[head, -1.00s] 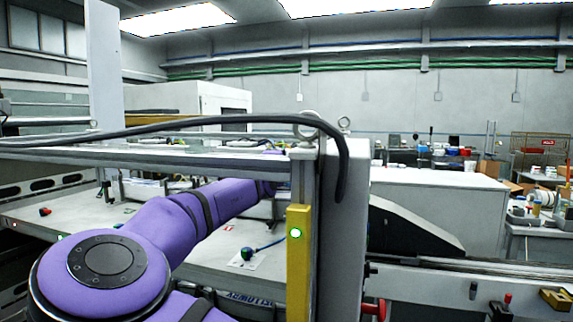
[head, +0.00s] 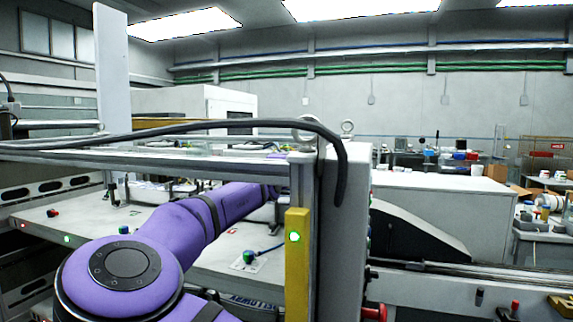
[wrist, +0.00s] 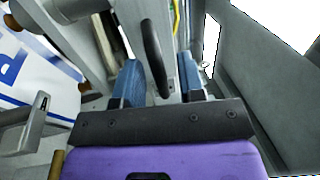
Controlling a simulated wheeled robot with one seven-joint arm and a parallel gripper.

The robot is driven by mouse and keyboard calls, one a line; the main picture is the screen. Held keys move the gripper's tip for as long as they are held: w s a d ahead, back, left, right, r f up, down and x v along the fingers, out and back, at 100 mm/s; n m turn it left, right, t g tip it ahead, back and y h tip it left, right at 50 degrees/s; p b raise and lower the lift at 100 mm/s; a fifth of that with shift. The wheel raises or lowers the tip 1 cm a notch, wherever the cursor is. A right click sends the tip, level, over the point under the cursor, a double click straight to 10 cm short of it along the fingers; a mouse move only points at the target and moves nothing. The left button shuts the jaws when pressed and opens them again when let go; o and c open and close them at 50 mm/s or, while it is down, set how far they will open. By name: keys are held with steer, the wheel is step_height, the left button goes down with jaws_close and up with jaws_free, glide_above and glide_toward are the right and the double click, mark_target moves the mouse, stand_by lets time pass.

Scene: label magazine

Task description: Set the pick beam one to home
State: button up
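My gripper (wrist: 159,62) shows in the wrist view with two blue fingers spread wide apart. A dark curved handle (wrist: 154,56) stands between the fingers, and grey metal bars lie behind it. Neither finger appears closed on the handle; I cannot tell whether one touches it. No label marks out pick beam one, so I cannot tell whether this handle belongs to it. In the head view my purple arm reaches into the machine under its top frame (head: 215,157), and the gripper itself is hidden.
A yellow post (head: 297,262) with a green light stands right of my arm. A black cable (head: 230,124) arches over the frame. A blue-green knob (head: 249,257) sits on the pale machine deck (head: 200,259). A white panel with blue print (wrist: 35,75) lies left of the gripper.

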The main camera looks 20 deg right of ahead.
steer(key=v, duration=1)
steer(key=shift+s, duration=0.2)
steer(key=shift+a, duration=0.15)
